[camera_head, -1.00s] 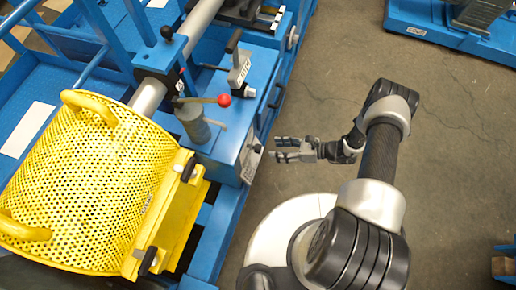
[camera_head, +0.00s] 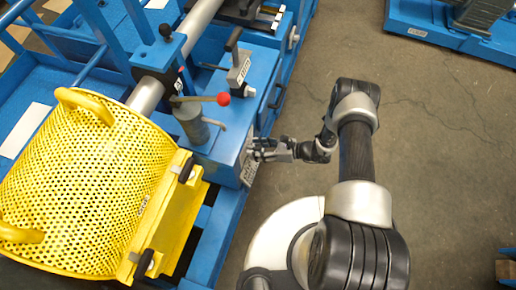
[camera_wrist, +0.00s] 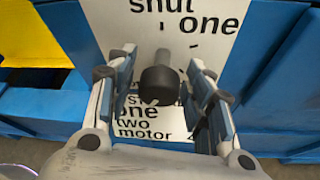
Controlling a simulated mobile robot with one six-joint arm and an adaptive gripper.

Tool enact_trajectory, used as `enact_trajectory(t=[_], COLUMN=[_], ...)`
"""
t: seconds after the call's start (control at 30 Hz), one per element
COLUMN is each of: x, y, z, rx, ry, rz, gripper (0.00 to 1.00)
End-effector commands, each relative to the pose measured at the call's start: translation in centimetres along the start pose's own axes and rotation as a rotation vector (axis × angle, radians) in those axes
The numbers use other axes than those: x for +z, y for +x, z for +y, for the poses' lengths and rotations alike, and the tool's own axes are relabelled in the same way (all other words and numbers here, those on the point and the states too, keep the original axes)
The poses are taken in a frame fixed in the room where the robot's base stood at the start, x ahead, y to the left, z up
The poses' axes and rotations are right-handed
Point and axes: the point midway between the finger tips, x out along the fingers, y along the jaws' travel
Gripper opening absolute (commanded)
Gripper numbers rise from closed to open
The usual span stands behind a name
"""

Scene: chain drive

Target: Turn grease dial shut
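The grease dial (camera_wrist: 160,84) is a dark round knob with a small grey bar pointer on its upper side. It sits on a white label plate (camera_wrist: 205,25) reading "shut", "one", "two" and "motor". The pointer stands upward, a little left of "one". My gripper (camera_wrist: 163,100) is open, with one finger on each side of the knob; contact is not clear. In the head view my gripper (camera_head: 262,149) is at the side face of the blue housing (camera_head: 222,158), and the dial is hidden there.
A yellow perforated guard (camera_head: 95,185) stands left of the housing. A red-knobbed lever (camera_head: 223,99) and a grey block with a black handle (camera_head: 238,68) are on top of the machine.

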Motion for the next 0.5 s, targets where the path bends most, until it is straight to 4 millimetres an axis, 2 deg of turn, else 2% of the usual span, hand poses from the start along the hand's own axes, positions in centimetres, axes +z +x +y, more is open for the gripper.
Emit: enact_trajectory(t=[0.07, 0.5], x=[0.0, 0.01], y=[-0.01, -0.02], z=[-0.01, -0.01], rx=[0.0, 0.0], ry=[0.0, 0.0], rz=[0.0, 0.0], gripper=[0.4, 0.1])
